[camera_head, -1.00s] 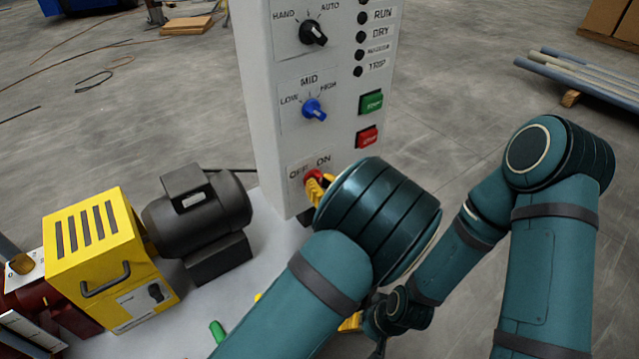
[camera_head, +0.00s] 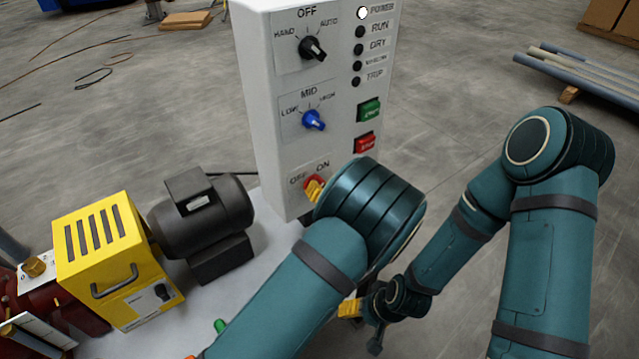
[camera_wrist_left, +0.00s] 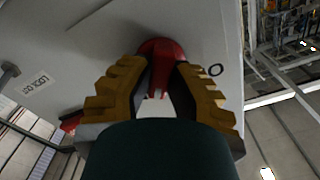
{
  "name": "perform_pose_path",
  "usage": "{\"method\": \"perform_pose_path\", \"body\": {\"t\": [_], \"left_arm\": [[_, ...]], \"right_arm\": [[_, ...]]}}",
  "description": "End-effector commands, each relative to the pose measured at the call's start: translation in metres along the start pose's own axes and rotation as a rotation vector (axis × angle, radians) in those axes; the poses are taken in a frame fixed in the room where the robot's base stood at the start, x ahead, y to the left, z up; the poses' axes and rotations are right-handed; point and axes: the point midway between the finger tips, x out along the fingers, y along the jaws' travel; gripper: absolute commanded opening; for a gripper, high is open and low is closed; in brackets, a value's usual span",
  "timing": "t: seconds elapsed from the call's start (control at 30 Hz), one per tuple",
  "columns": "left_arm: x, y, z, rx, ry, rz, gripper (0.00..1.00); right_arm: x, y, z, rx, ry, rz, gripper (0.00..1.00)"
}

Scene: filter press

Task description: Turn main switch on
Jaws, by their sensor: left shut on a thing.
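The main switch is a red rotary knob (camera_head: 313,181) low on the white control panel, under the OFF and ON labels. In the left wrist view the red knob (camera_wrist_left: 160,52) sits between the two yellow ribbed fingers. My left gripper (camera_head: 315,191) is shut on this knob; my wrist hides part of it in the head view. The knob's exact pointing is hard to read. The POWER lamp (camera_head: 362,14) at the panel's top shows bright white, while the lamps below it are dark. My right gripper (camera_head: 358,312) hangs low, away from the panel, its fingers partly hidden.
Above the main switch are a blue speed knob (camera_head: 313,120), a black mode knob (camera_head: 313,48), a green button (camera_head: 369,110) and a red button (camera_head: 365,143). A black motor (camera_head: 200,220) and yellow box (camera_head: 105,255) stand left.

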Motion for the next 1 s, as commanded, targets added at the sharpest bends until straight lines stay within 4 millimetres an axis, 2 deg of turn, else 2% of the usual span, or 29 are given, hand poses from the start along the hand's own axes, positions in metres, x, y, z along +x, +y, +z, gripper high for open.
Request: {"method": "perform_pose_path", "body": {"t": [0.4, 0.9, 0.93, 1.0], "left_arm": [[0.0018, -0.0012, -0.0016, 0.185, 0.002, -0.005, 0.0], [0.002, -0.0009, -0.0012, 0.207, 0.003, -0.005, 0.0], [0.002, -0.001, -0.0012, 0.207, 0.003, -0.005, 0.23], [0.0019, -0.0009, -0.0012, 0.206, 0.003, -0.005, 0.48]], "right_arm": [[-0.0124, -0.0046, -0.006, 0.003, 0.012, 0.001, 0.7], [-0.0132, -0.0049, -0.0061, 0.003, 0.012, 0.001, 0.7], [-0.0132, -0.0049, -0.006, 0.003, 0.012, 0.001, 0.7], [-0.0132, -0.0049, -0.006, 0.003, 0.012, 0.001, 0.7]]}}
